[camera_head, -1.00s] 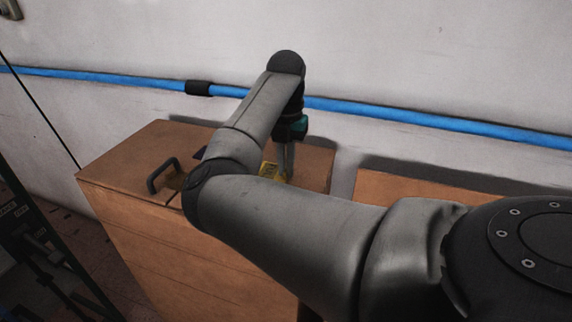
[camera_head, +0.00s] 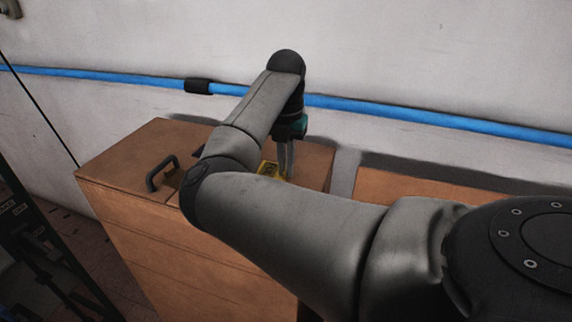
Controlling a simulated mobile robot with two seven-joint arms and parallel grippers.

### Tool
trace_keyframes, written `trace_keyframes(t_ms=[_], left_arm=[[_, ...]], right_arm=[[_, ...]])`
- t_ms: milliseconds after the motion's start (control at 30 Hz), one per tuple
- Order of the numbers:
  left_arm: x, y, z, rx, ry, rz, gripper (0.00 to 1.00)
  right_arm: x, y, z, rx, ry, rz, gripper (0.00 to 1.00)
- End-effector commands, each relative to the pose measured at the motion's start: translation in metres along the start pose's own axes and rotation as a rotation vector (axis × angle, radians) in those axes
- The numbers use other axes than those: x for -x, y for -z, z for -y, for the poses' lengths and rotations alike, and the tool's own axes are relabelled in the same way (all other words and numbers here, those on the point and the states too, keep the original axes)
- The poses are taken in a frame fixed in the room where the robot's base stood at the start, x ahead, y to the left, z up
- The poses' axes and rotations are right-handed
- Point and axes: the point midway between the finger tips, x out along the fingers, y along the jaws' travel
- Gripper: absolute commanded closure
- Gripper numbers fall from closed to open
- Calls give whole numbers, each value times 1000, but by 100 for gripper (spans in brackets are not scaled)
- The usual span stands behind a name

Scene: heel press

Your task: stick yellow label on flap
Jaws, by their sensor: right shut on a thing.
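I cannot tell where the flap's edges lie, as my arm covers much of the top. My left gripper is out of view.
A second brown box (camera_head: 400,189) stands to the right, across a narrow gap. A blue pipe (camera_head: 400,115) runs along the pale wall behind. Dark racking (camera_head: 40,240) stands at the lower left. My right arm crosses the front of the view.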

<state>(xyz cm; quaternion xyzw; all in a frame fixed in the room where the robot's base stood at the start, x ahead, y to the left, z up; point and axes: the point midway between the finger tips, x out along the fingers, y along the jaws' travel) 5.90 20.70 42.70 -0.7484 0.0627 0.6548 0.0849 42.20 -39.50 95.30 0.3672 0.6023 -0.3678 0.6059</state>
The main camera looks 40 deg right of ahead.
Motion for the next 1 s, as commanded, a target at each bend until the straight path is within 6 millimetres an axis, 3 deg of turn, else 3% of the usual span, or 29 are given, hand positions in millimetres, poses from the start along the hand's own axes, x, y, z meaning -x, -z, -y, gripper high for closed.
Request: trace_keyframes(t_ms=[333, 367, 633, 1000], left_arm=[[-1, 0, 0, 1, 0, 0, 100], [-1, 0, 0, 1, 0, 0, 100], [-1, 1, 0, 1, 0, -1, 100], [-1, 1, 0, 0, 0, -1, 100]], right_arm=[[-5, 2, 0, 2, 3, -10, 100], [-5, 2, 0, 2, 3, -10, 88], [-4, 2, 0, 3, 2, -9, 58], [-4, 2, -1, 5, 0, -9, 57]])
